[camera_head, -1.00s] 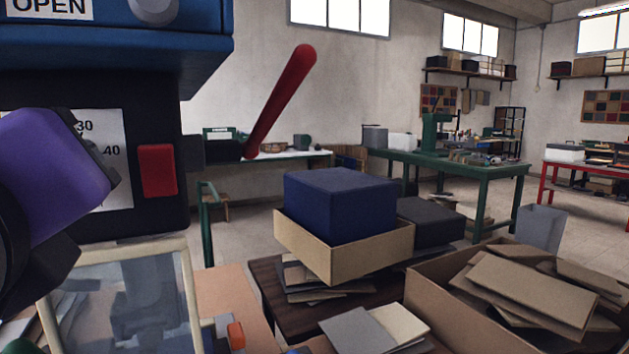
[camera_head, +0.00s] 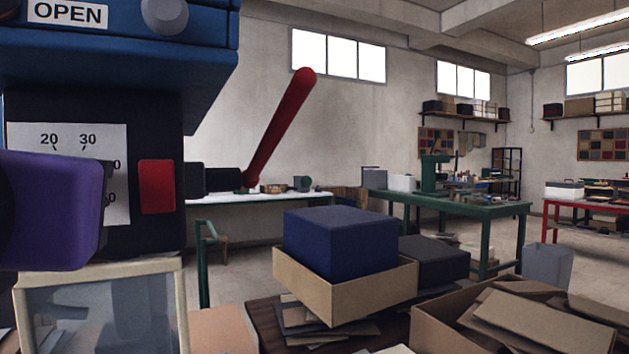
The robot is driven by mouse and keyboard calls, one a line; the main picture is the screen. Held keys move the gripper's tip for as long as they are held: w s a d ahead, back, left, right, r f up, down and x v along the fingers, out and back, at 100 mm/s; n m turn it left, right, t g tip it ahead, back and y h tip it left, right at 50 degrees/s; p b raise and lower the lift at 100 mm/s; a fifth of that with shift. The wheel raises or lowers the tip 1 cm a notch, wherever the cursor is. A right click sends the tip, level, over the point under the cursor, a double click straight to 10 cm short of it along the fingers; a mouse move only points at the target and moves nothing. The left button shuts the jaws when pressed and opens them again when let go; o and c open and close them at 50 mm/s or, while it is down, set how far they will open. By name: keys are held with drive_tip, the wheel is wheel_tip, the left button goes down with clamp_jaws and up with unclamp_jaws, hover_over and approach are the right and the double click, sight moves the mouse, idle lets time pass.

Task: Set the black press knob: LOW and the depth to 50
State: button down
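The press has a blue upper body (camera_head: 120,50) with an OPEN label (camera_head: 68,13) and a grey round knob (camera_head: 164,14) beside it. Below is a black panel with a white depth scale (camera_head: 112,150) showing 20 and 30; other marks are partly covered. A red block (camera_head: 157,187) sits right of the scale. A red lever (camera_head: 282,125) slants up at the press's right side. A purple and black part (camera_head: 52,210), seemingly of my arm, covers the scale's lower left. My gripper's fingers cannot be made out. No black knob or LOW label can be made out.
A clear framed guard (camera_head: 100,305) stands under the panel. To the right, a blue block (camera_head: 340,240) sits in a tan box (camera_head: 350,293), with a carton of boards (camera_head: 430,320) farther right. Green and red worktables stand behind, with open floor between.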

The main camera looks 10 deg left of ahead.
drive_tip(key=shift+f, duration=0.15)
drive_tip(key=c, duration=1.1)
unclamp_jaws()
drive_tip(key=shift+o, duration=0.2)
